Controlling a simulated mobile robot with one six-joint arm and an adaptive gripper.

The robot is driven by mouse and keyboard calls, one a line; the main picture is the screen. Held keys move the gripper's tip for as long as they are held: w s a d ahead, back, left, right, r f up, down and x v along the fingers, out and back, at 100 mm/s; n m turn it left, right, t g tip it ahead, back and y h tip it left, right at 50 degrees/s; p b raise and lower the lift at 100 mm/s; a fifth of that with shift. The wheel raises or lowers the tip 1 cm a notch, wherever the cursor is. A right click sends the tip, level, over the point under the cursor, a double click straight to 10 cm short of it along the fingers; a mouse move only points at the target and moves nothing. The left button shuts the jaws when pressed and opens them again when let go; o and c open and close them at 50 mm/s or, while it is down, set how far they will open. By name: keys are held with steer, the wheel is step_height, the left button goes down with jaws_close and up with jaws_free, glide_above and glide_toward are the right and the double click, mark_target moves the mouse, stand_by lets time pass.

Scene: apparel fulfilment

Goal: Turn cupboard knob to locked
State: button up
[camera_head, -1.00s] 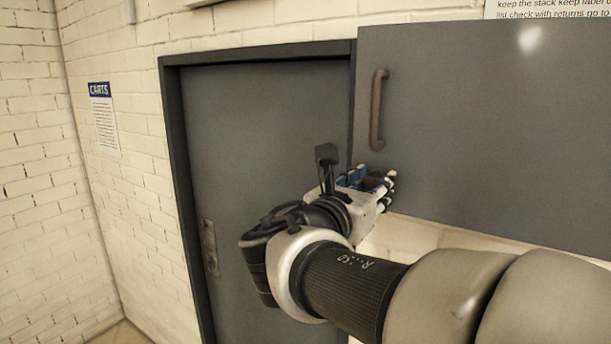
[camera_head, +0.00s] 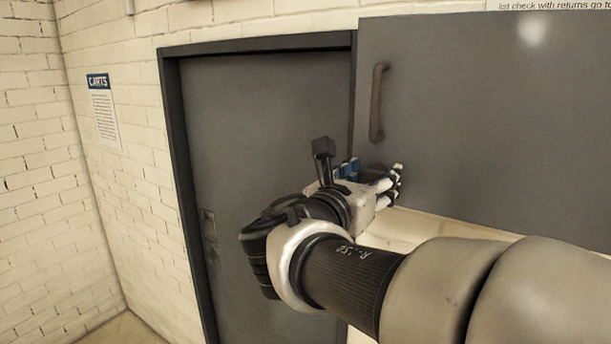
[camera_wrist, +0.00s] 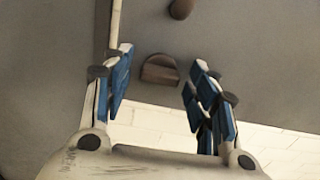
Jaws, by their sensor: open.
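The grey cupboard (camera_head: 480,120) hangs on the wall at the right in the head view, its front shut, with a brown bar handle (camera_head: 377,102) near its left edge. The cupboard knob (camera_wrist: 160,70) is a small brown half-round piece low on the cupboard front in the wrist view. It lies just beyond and between my fingers. My gripper (camera_wrist: 163,80) is open, with blue pads on either side of the knob's line and no visible contact. In the head view my gripper (camera_head: 378,180) is at the cupboard's lower left corner and largely hides the knob.
A grey door (camera_head: 265,150) in a dark frame stands left of the cupboard. A white brick wall (camera_wrist: 270,145) shows below the cupboard. The lower end of the bar handle (camera_wrist: 181,9) is just above the knob. A sign (camera_head: 103,110) hangs on the left wall.

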steer(key=v, duration=1.2)
steer(key=s+d+f+m+g+y+b, duration=0.1)
steer(key=s+d+f+m+g+b, duration=0.3)
steer(key=f, duration=0.6)
steer(key=s+d+f+m+g+y+b, duration=0.15)
steer(key=d+f+m+b, duration=0.35)
steer(key=f, duration=0.5)
steer(key=s+d+f+m+g+b, duration=0.35)
steer(key=f+b, duration=0.25)
steer(key=f, duration=0.4)
steer(key=s+a+f+m+y+b, duration=0.2)
steer(key=f+m+b, duration=0.3)
steer(key=f, duration=0.3)
steer(key=s+a+f+m+y+b, duration=0.1)
steer(key=s+f+m+y+b, duration=0.2)
steer(key=f, duration=0.6)
steer(key=s+a+f+m+g+y+b, duration=0.1)
steer(key=s+a+f+m+y+b, duration=0.1)
steer(key=f+m+b, duration=0.6)
steer(key=shift+s+a+f+y, duration=0.35)
steer(key=shift+s+y, duration=0.2)
steer(key=shift+s, duration=0.7)
steer(key=shift+m, duration=0.25)
